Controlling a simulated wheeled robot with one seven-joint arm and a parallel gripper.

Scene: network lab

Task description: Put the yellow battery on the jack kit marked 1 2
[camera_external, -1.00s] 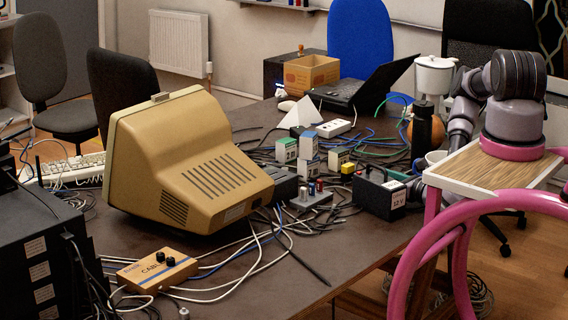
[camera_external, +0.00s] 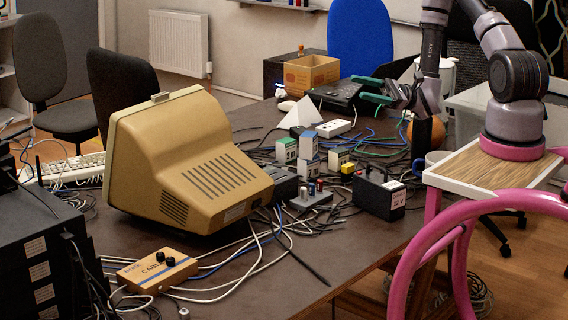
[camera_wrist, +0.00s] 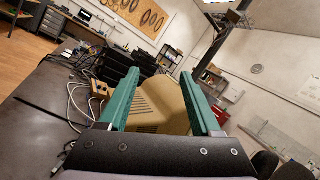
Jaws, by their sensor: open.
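My gripper (camera_external: 359,88) is raised above the back of the table, its two green fingers apart and pointing left. In the wrist view my gripper (camera_wrist: 160,78) has nothing between its fingers; the beige monitor shows beyond them. A small yellow block (camera_external: 347,170), possibly the yellow battery, sits among cables below and left of the gripper. A grey board with small upright posts (camera_external: 312,197), possibly the jack kit, lies in front of it; I cannot read a 1 2 marking there. A black box (camera_external: 379,194) with a white label stands right of the board.
A beige monitor (camera_external: 185,165) fills the table's left middle. Small boxes (camera_external: 308,148) stand beside the yellow block. A dark bottle (camera_external: 421,140) and an orange ball (camera_external: 438,132) stand near my arm. Cables cover much of the table.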

